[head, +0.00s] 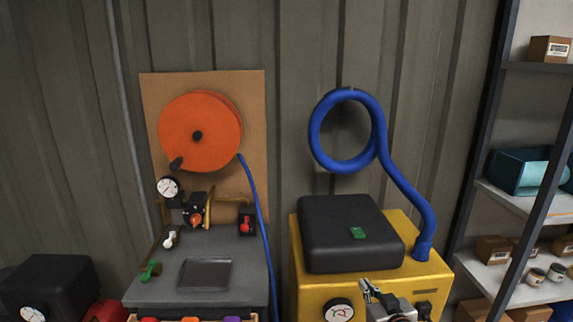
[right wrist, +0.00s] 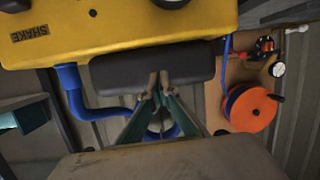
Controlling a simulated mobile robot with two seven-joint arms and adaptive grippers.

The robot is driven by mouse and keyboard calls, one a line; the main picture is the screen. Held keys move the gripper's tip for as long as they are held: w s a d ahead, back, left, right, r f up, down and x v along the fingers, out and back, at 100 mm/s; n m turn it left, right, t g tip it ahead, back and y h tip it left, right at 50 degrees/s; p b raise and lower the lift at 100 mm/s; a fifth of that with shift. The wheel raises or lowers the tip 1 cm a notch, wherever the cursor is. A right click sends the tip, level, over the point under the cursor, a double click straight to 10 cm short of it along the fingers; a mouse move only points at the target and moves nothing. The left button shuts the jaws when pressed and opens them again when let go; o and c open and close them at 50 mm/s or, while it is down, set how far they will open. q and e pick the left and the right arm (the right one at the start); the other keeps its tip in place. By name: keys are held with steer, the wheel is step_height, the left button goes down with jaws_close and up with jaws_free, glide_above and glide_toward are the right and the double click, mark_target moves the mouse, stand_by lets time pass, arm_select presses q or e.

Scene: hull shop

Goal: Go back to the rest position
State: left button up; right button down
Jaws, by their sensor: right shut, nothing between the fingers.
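My right gripper (head: 368,287) is at the bottom of the head view, in front of the yellow machine (head: 432,276). It is shut and empty. In the right wrist view its fingertips (right wrist: 158,84) meet in front of the black box-shaped top of the machine. I cannot tell the gap between the fingers and the machine. My left gripper does not show in either view.
A blue hose (head: 408,195) loops on the wall and runs down to the yellow machine. A grey bench (head: 228,255) with an orange reel (head: 190,135), gauge and valves stands left. A shelf rack (head: 500,190) with boxes stands right. A black compressor-like unit (head: 50,280) is at far left.

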steer(key=s+f+n+g, duration=0.1)
steer(key=s+f+g, duration=0.1)
steer(key=s+f, duration=0.9)
steer(key=s+f+n+g, duration=0.1)
steer(key=s+f+g, duration=0.1)
steer(key=s+f, duration=1)
steer(key=s, duration=0.9)
steer(key=shift+a+f+g, duration=0.25)
steer(key=shift+a+g, duration=0.05)
steer(key=shift+a, duration=0.05)
steer(key=shift+w, duration=0.1)
